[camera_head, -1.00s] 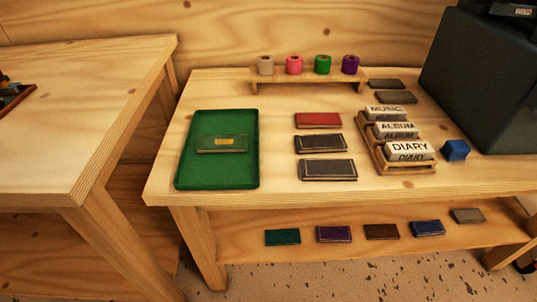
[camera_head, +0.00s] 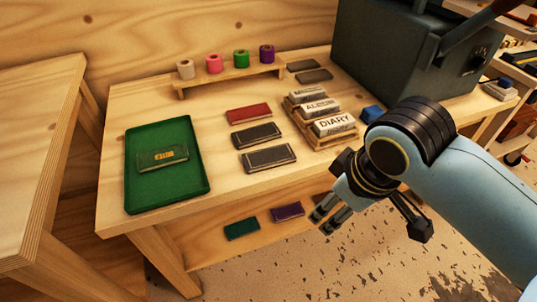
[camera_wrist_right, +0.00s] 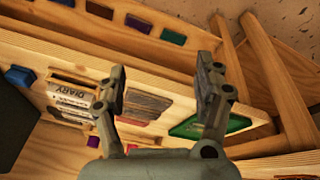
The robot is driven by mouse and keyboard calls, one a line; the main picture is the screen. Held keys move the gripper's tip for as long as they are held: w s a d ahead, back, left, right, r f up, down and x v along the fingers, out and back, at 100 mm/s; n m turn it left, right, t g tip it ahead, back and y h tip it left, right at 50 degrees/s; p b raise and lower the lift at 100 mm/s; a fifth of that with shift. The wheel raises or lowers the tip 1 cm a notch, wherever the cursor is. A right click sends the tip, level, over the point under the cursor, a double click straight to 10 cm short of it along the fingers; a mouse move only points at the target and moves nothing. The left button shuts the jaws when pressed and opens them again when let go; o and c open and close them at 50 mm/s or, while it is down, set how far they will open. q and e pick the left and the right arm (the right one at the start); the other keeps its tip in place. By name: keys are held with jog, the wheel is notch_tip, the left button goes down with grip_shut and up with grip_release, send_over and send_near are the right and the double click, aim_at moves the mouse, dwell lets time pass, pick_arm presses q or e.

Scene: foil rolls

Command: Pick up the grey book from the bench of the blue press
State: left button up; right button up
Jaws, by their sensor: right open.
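On the wooden bench (camera_head: 112,205) a grey book (camera_head: 267,158) lies flat, nearest the front of a short column. A darker book (camera_head: 256,135) and a red book (camera_head: 249,113) lie behind it. My right gripper (camera_head: 327,216) is in front of the bench, right of the grey book, open and empty. Its two spread fingers also show in the wrist view (camera_wrist_right: 160,92). A dark grey machine with a lever (camera_head: 392,50) stands at the back right; no plainly blue press shows. My left gripper is not in view.
A green tray (camera_head: 131,198) holds a green book (camera_head: 163,157). A wooden rack (camera_head: 345,137) holds labelled blocks, beside a blue block (camera_head: 371,113). Coloured rolls stand on a small shelf (camera_head: 222,82). Books lie on the lower shelf (camera_head: 200,250).

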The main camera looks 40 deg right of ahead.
jog(key=w+d+n+g, duration=0.15)
jog(key=w+n, duration=0.65)
jog(key=w, duration=0.8)
jog(key=n+g, duration=0.2)
jog(key=n, duration=0.3)
send_near(264, 157)
jog(key=f, duration=0.1)
jog(key=d+f, duration=0.1)
jog(key=f, duration=0.1)
jog(key=shift+s+t+y+b, duration=0.1)
jog(key=shift+t+y+b, duration=0.2)
jog(key=shift+y, duration=0.1)
notch_tip(264, 157, down, 6)
jog(key=shift+s+a+r+b, duration=0.1)
jog(key=shift+s+a+b, duration=0.05)
jog(key=shift+b, duration=0.3)
jog(key=c, duration=1)
